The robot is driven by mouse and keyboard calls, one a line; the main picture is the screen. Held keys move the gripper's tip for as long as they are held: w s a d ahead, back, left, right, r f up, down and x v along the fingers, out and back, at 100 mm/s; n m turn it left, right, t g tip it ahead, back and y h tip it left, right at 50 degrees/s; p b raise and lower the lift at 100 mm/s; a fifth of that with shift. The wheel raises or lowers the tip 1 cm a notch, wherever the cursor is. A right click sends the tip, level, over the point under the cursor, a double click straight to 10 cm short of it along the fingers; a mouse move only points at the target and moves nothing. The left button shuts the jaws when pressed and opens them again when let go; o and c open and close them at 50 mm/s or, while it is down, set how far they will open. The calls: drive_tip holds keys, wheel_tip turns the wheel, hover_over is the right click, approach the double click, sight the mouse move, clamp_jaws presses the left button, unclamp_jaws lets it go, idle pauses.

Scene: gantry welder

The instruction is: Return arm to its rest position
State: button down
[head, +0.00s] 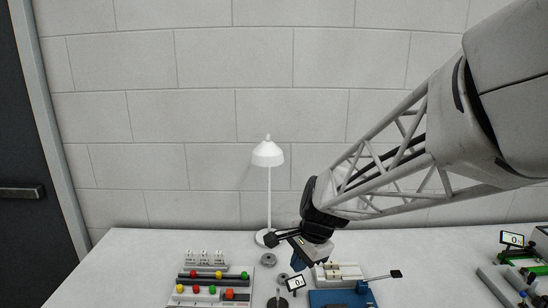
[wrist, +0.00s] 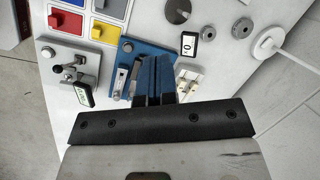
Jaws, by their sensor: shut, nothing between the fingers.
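My gripper (wrist: 153,82) is shut with nothing between its fingers. In the head view my arm reaches in from the right, and the wrist hangs above the table behind the blue fixture (head: 338,298).
A white lamp (head: 268,155) stands close left of my wrist. A board with coloured knobs (head: 213,287) lies at the left. A small display (head: 295,282) stands near the fixture. A green device with a display (head: 511,239) is at the far right. A block wall (head: 180,110) is behind.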

drive_tip(key=s+d+r+n+h, duration=0.1)
drive_tip(key=s+d+r+n, duration=0.1)
drive_tip(key=s, duration=0.5)
drive_tip(key=s+d+r+n+t+h, duration=0.1)
drive_tip(key=s+d+r+n, duration=0.1)
drive_tip(key=s+d+n, duration=0.3)
drive_tip(key=s+d+r+n+h, duration=0.1)
drive_tip(key=s+d+n, duration=0.3)
drive_tip(key=s, duration=0.5)
drive_tip(key=shift+d+r+t, duration=0.3)
drive_tip(key=shift+d+r, duration=0.15)
drive_tip(key=shift+d, duration=0.3)
drive_tip(key=shift+s, duration=0.1)
